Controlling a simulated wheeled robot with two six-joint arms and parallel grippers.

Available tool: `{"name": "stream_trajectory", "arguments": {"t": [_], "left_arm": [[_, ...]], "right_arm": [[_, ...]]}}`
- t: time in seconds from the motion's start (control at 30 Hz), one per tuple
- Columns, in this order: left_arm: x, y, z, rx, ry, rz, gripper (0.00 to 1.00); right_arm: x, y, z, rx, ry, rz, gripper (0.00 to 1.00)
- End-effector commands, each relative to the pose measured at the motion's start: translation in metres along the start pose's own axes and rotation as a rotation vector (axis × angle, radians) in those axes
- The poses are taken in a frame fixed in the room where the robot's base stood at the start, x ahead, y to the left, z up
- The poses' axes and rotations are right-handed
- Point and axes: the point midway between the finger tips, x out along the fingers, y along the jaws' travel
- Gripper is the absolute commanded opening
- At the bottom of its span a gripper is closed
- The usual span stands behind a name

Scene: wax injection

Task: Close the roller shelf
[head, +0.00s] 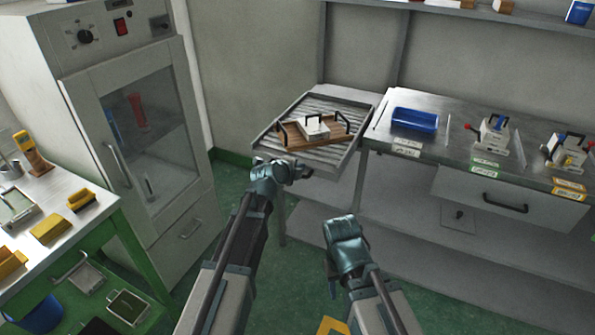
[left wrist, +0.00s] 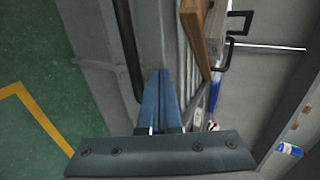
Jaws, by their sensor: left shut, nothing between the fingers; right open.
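The roller shelf (head: 362,103) is a grey tray with ribbed rollers at the left end of the metal workbench. It carries a wooden board (head: 290,131) with black handles and a white block (head: 313,126). My left gripper (head: 303,172) is at the shelf's front edge, its fingers shut and empty. In the left wrist view the closed fingers (left wrist: 165,88) point at the shelf's grey frame, beside a dark bar (left wrist: 128,48); I cannot tell whether they touch. My right gripper (head: 345,240) is open, lower and to the right, away from the shelf; its fingertips are mostly hidden.
The workbench (head: 460,140) holds a blue tray (head: 415,119) and small clamp-like moulds (head: 492,133). A drawer (head: 500,198) is below. A grey cabinet (head: 140,130) stands left, with a green-framed table (head: 70,215) before it. Green floor is open between.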

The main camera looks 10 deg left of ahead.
Motion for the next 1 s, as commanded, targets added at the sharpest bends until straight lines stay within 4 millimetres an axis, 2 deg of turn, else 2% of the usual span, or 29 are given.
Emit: {"name": "stream_trajectory", "arguments": {"t": [0.2, 0.37, 0.57, 1.0], "left_arm": [[0.001, -0.001, 0.000, 0.000, 0.000, 0.000, 0.00], [0.013, -0.008, 0.001, 0.001, 0.000, 0.000, 0.00], [0.051, -0.030, 0.001, 0.001, 0.002, 0.000, 0.00], [0.151, -0.087, 0.001, 0.001, 0.002, 0.000, 0.00]], "right_arm": [[0.000, 0.000, 0.000, 0.000, 0.000, 0.000, 0.46], [0.000, 0.000, 0.000, 0.000, 0.000, 0.000, 0.46], [0.000, 0.000, 0.000, 0.000, 0.000, 0.000, 0.46], [0.000, 0.000, 0.000, 0.000, 0.000, 0.000, 0.46]]}}
